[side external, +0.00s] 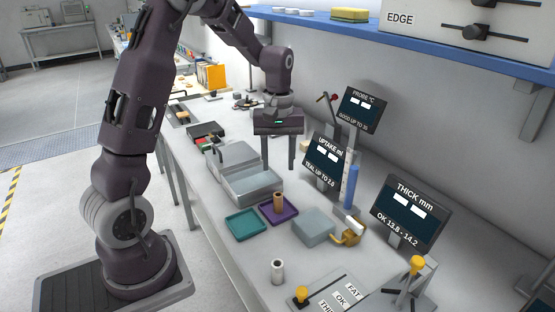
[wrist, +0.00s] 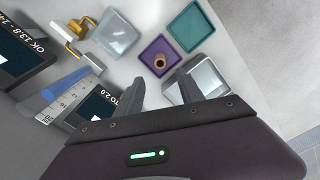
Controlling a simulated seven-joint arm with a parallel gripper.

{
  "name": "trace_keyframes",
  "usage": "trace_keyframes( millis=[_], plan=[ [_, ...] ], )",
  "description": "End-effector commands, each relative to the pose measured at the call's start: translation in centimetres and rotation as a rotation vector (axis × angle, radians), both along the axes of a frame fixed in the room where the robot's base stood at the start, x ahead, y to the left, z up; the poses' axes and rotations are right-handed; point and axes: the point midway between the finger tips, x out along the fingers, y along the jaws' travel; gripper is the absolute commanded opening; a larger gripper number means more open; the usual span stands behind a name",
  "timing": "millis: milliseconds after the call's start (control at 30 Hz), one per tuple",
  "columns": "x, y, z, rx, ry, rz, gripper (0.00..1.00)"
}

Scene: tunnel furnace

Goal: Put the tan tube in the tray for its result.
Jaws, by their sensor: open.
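The tan tube (side external: 278,202) stands upright on the purple tray (side external: 291,212). The wrist view shows the tube (wrist: 159,61) from above, with a dark hole in its top, inside the purple tray (wrist: 147,50). The teal tray (side external: 246,224) lies beside the purple one and is empty; it also shows in the wrist view (wrist: 190,25). My gripper (side external: 278,166) is open and empty, pointing down above the bench, behind the tube and higher than it. In the wrist view the fingertips (wrist: 160,80) are apart, with the tube beyond them.
A clear container (side external: 252,184) stands behind the trays, with a pale block (side external: 313,228) and yellow-handled part (side external: 350,234) right. A blue-marked cylinder (side external: 351,187) and the THICK display (side external: 411,212) stand farther right. A white tube (side external: 277,271) stands in front. A blue shelf (side external: 450,48) overhangs the back.

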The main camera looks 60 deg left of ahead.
Motion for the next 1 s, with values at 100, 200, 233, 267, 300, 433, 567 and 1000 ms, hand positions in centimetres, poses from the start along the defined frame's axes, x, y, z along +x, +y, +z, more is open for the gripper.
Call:
trace_keyframes(
  millis=[100,200,233,267,300,433,567,1000],
  plan=[
    [-0.6,-1.3,2.4,0.008,-0.031,-0.056,0.45],
    [-3.0,-4.9,6.7,0.033,-0.111,-0.223,0.45],
    [-4.2,-6.2,8.1,0.043,-0.143,-0.291,0.45],
    [-5.6,-7.6,9.4,0.057,-0.174,-0.362,0.45],
    [-7.6,-9.3,10.8,0.077,-0.215,-0.458,0.45],
    [-14.5,-13.4,13.0,0.156,-0.336,-0.753,0.45],
    [-19.1,-15.1,12.8,0.225,-0.415,-0.949,0.45],
    [-20.9,-15.6,12.4,0.257,-0.445,-1.028,0.45]
  ],
)
